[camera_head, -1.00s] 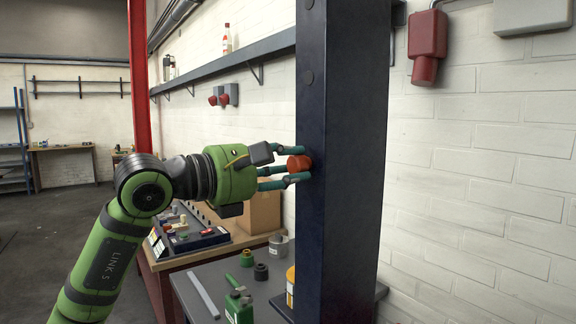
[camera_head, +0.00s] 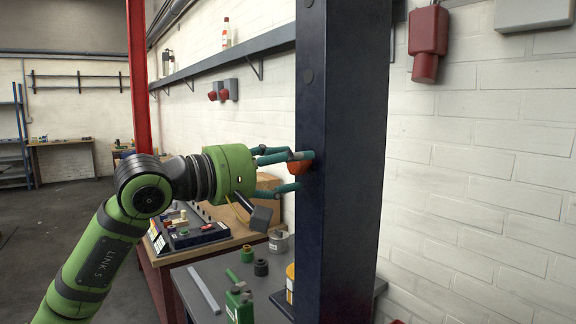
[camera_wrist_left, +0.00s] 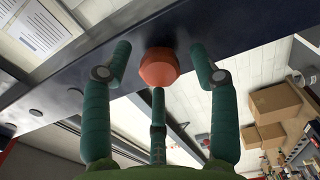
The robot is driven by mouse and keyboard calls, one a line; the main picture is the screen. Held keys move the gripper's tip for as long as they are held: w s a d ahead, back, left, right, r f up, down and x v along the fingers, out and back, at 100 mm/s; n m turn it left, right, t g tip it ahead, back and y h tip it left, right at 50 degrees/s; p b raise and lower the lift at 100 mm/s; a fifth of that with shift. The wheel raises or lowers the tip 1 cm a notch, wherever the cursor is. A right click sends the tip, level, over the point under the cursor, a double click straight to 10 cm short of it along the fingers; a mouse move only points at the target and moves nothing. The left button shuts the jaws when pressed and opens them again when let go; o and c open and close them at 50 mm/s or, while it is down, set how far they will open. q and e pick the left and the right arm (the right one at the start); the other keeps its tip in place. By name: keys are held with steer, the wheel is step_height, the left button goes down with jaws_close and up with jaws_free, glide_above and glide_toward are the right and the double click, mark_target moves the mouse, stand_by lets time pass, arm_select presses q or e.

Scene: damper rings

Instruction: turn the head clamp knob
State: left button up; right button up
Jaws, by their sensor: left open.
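The head clamp knob (camera_head: 298,168) is a small orange-red faceted knob on the left face of a dark blue upright column (camera_head: 341,230). In the head view, fingers partly hide it. In the left wrist view the knob (camera_wrist_left: 158,69) shows clearly on the dark surface. My left gripper (camera_head: 304,172) has its three teal fingers spread around the knob, tips close to the column face. In the left wrist view, two fingers flank the knob with gaps, and the third finger points at it from below. The gripper is open. My right gripper is not in view.
A grey bench (camera_head: 196,272) with a green tool (camera_head: 239,304), a grey can (camera_head: 278,242) and a yellow container stands below. A control panel (camera_head: 188,236) and cardboard box lie behind the gripper. A long shelf (camera_head: 230,64) runs along the brick wall.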

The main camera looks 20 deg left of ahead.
arm_select(q)
steer(key=shift+b+v, duration=0.5)
steer(key=shift+v, duration=0.5)
steer(key=shift+b+v, duration=1.3)
steer(key=shift+v, duration=1.7)
